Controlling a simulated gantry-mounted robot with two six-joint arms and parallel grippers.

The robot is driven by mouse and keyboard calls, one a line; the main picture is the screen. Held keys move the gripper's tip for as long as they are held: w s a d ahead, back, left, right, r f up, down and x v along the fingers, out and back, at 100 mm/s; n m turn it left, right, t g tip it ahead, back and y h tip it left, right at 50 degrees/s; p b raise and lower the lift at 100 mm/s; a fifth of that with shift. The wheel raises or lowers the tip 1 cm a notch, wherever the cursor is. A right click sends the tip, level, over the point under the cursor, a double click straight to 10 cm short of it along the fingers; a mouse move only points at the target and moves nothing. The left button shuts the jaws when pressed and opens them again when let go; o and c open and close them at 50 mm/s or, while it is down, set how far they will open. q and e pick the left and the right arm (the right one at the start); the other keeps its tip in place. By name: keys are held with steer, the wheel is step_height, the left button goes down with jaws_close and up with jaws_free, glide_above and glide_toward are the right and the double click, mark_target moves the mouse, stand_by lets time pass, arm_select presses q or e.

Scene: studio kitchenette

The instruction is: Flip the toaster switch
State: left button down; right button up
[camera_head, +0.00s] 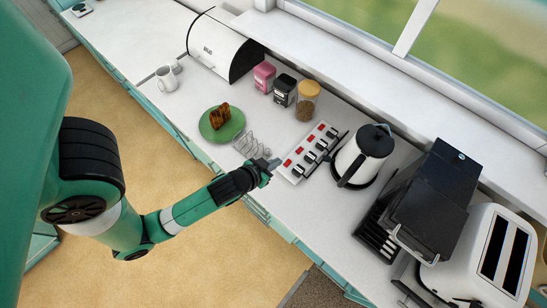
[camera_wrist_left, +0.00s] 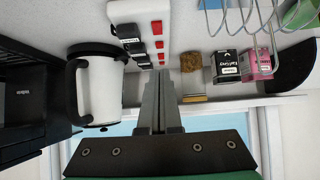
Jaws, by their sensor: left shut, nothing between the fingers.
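A white power strip (camera_head: 297,176) with several red switches and dark plugs lies on the counter. It also shows at the top of the left wrist view (camera_wrist_left: 117,12). A white toaster (camera_head: 462,270) with two dark slots stands at the lower right. My left gripper (camera_head: 272,165) is shut and empty, at the near left end of the strip in the head view. In the left wrist view its fingers (camera_wrist_left: 160,90) point toward the strip; contact is unclear. My right gripper is not in view.
A white kettle (camera_head: 362,160) and a black appliance (camera_head: 432,205) stand right of the strip. Left are a wire rack (camera_head: 252,146) and a green plate (camera_head: 207,130) with toast. Pink (camera_head: 264,76), black (camera_head: 284,90) and glass jars (camera_head: 306,101) stand behind.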

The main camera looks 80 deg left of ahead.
arm_select(q)
steer(key=b, duration=0.3)
glide_above(287, 163)
steer(key=s+d, duration=0.1)
steer(key=s, duration=0.1)
steer(key=f, duration=0.4)
steer(key=shift+w+f, duration=0.15)
steer(key=shift+w, duration=0.05)
steer(key=shift+w+a+f+b, duration=0.1)
steer(key=shift+w+f+b, duration=0.1)
steer(key=shift+f, duration=0.75)
steer(key=shift+w+a+f+b, duration=0.1)
steer(key=shift+w+f, duration=0.05)
steer(key=shift+f, duration=0.75)
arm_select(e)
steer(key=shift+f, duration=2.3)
